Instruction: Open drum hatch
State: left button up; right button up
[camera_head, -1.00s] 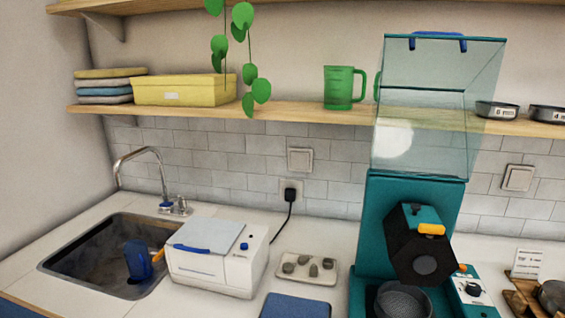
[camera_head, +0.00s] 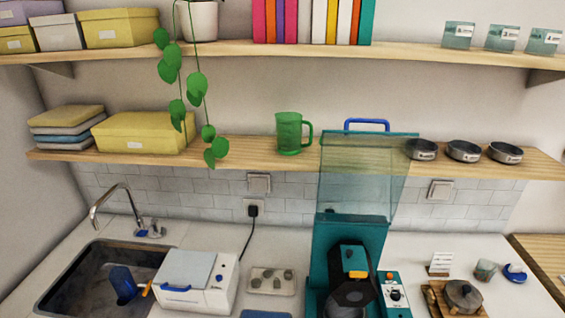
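A teal machine (camera_head: 318,262) stands on the counter right of the middle. Its black angular drum (camera_head: 352,285) sits low on its front and carries an orange tab (camera_head: 357,274), which may be the hatch's latch. I cannot tell for sure whether the hatch is shut. A clear hopper (camera_head: 357,185) with a blue handle (camera_head: 367,125) tops the machine. A round dark basket (camera_head: 342,304) shows below the drum, cut by the lower edge. Neither of my grippers is in view.
A white box-shaped appliance (camera_head: 205,298) and a tray of small stones (camera_head: 272,281) stand left of the machine, beside the sink (camera_head: 62,290). A control box (camera_head: 395,293), a lidded pot (camera_head: 463,295) and a small card (camera_head: 440,264) stand right. Shelves overhang the counter.

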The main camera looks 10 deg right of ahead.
aim_at(354, 257)
jog(key=i+j+z, duration=0.6)
jog(key=j, duration=0.45)
jog(key=i, duration=0.1)
